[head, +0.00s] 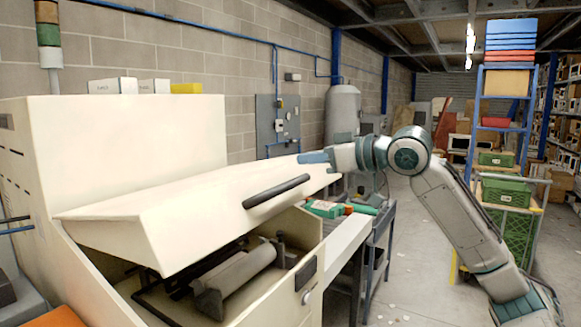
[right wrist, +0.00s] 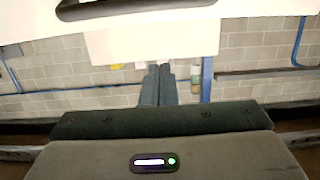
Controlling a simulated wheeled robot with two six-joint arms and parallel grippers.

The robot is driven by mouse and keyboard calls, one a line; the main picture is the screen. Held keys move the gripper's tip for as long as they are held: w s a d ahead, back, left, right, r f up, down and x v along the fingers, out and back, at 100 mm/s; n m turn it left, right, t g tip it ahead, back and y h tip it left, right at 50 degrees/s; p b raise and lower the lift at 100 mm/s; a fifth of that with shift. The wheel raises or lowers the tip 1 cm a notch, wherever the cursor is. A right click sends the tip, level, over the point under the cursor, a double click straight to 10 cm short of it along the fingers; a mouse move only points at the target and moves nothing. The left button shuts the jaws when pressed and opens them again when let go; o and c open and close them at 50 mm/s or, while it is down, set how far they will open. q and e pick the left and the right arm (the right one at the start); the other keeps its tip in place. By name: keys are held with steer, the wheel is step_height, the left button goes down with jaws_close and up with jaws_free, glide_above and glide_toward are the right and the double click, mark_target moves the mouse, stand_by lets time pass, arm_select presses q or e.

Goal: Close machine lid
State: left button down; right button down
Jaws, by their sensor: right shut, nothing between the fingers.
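The cream machine (head: 110,135) fills the left of the head view. Its lid (head: 185,215) is partly open, tilted above the bay, with a black handle (head: 276,190) on its front face. Rollers (head: 235,280) show in the open bay below. My right gripper (head: 302,158) is shut and empty, at the lid's upper right edge; I cannot tell if it touches. My left gripper is not in view.
A dark workbench (head: 375,245) with a green and red item (head: 325,209) stands right of the machine. Boxes (head: 113,86) sit on the machine's top. Floor between bench and rack is mostly clear.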

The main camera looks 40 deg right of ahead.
steer(key=w+a+f+p, duration=0.2)
steer(key=w+f+p, duration=0.1)
steer(key=w+f, duration=0.1)
steer(key=shift+w+f, duration=0.35)
steer(key=shift+f, duration=0.1)
stand_by(0.5)
steer(key=shift+f, duration=0.15)
